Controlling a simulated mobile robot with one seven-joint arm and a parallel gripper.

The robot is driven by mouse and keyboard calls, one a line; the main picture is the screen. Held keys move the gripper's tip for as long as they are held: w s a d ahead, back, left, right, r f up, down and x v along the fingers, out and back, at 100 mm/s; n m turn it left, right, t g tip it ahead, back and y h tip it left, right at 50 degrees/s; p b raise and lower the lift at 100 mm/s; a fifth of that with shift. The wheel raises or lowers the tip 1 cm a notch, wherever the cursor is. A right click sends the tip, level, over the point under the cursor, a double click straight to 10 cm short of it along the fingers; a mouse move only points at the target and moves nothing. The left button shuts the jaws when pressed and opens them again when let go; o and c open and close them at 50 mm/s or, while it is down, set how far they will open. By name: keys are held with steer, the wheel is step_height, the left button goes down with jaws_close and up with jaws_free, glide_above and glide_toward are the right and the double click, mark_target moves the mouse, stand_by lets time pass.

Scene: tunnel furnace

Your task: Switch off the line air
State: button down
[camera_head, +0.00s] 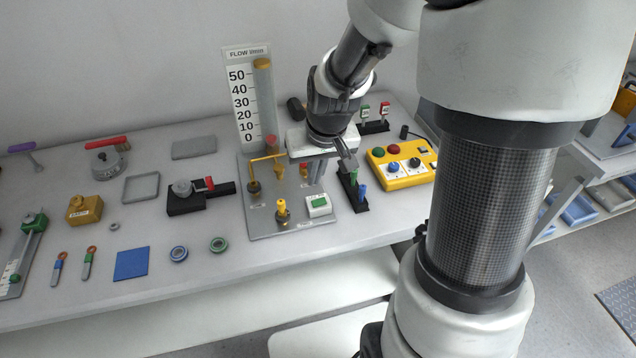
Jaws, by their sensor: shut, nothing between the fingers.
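A grey panel (262,225) on the bench carries a tall flow scale (243,95) marked 0 to 50, with a yellow cap at its top. A yellow bar-shaped handle (266,159) stands on the panel below the scale. A yellow-topped valve (282,207) stands upright near the panel's front. A small white box with a green face (318,205) sits at its right. The panel's small labels are too small to read, so I cannot tell which part is the line air. My gripper (317,179) is shut and empty, pointing down above the panel's right side, partly hiding it.
A yellow control box (400,167) with buttons and knobs stands right of the panel. A black rack (353,192) with green and blue pieces is between them. Left are a black clamp-like fixture (187,203), a blue square (132,263) and two rings. The bench's front strip is mostly clear.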

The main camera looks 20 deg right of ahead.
steer(key=r, duration=0.1)
steer(key=s+r, duration=0.1)
steer(key=r, duration=0.1)
steer(key=a+r, duration=0.1)
steer(key=r, duration=0.1)
steer(key=shift+s+a, duration=0.1)
steer(key=shift+s, duration=0.1)
steer(key=shift+f, duration=0.1)
steer(key=s+r+t+p, duration=0.2)
steer(key=s+r+p, duration=0.3)
steer(key=s+r, duration=1.1)
steer(key=shift+d+r+h, duration=0.3)
steer(key=shift+d+r, duration=0.05)
steer(key=shift+r, duration=0.4)
steer(key=shift+a, duration=0.1)
